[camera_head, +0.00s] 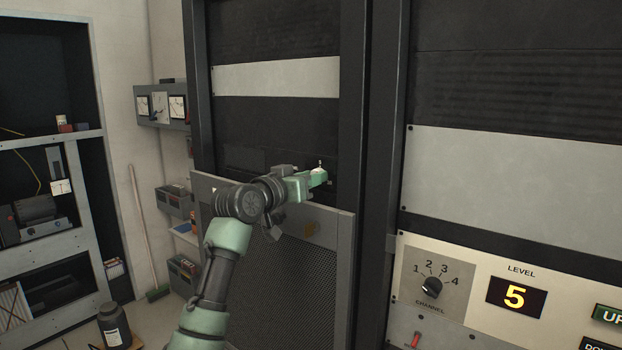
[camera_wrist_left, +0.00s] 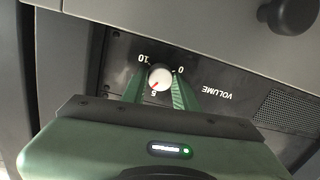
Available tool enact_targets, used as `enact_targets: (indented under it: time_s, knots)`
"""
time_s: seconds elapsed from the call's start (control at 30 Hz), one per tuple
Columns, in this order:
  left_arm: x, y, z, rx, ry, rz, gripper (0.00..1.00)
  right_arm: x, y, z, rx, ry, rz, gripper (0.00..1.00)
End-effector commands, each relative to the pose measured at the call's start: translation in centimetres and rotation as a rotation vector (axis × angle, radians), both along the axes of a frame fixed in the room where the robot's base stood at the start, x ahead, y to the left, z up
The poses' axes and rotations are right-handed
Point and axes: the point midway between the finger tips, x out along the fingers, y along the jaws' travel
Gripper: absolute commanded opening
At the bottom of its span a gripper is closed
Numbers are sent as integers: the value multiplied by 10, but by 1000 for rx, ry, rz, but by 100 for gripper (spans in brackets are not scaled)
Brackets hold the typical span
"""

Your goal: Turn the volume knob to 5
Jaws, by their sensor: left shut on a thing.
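The white volume knob (camera_wrist_left: 159,79) sits on a dark panel (camera_wrist_left: 215,75) lettered VOLUME in the left wrist view, where the picture is turned. Its scale shows 0, 5 and 10, and the red pointer mark points at the 5. My left gripper (camera_wrist_left: 158,88) has its green fingers on either side of the knob and is shut on it. In the head view my left gripper (camera_head: 322,177) reaches to the dark rack, and its hand and arm hide much of the panel there. My right gripper is not in view.
A grey perforated rack door (camera_head: 290,290) stands below and behind my left arm. At right is a cream panel (camera_head: 465,270) with a CHANNEL knob (camera_head: 432,287) and a LEVEL display (camera_head: 516,297) reading 5. Shelves (camera_head: 45,240) stand at far left. A dark round knob (camera_wrist_left: 288,14) is near the wrist view's top right.

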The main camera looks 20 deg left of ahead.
Motion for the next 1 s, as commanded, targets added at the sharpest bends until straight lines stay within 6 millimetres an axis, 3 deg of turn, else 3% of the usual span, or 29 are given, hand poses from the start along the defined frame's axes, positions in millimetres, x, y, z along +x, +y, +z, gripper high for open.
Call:
enact_targets:
  time_s: [0.5, 1.0]
  knots:
    - [0, 0, 2, -389, 139, -1, 0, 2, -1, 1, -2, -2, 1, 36]
    - [0, 1, 2, -509, 182, 0, 0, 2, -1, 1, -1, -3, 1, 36]
